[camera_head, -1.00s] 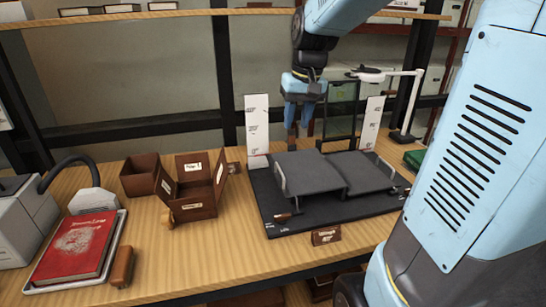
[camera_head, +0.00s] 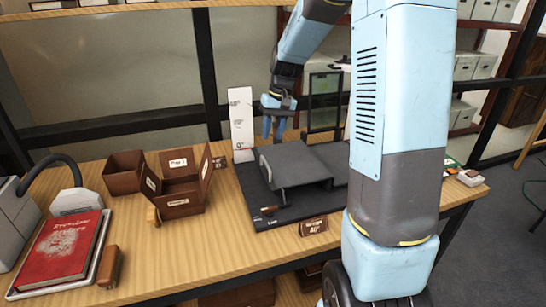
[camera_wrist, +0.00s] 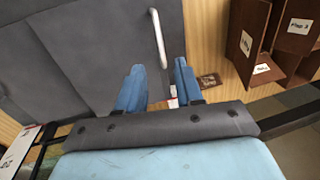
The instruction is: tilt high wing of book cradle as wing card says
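The book cradle has a dark base board (camera_head: 290,213) and two grey wings. The left wing (camera_head: 292,163) stands higher, with a pale metal handle (camera_head: 266,172) on its left edge; the handle also shows in the wrist view (camera_wrist: 158,38). The right wing (camera_head: 333,158) is lower and partly hidden by my arm. A brown wing card (camera_head: 313,226) in front seems to read 40°. A white scale (camera_head: 241,122) stands behind the left wing. My gripper (camera_head: 272,128) is above the cradle's back edge, fingers down. In the wrist view its fingers (camera_wrist: 158,88) are apart with nothing between them.
Brown boxes with labels (camera_head: 180,190) stand left of the cradle. A red book (camera_head: 60,248) lies on a tray at the far left, beside a grey lamp-like device (camera_head: 75,200). A wooden block (camera_head: 108,268) lies nearby. Bare tabletop (camera_head: 215,245) shows in front.

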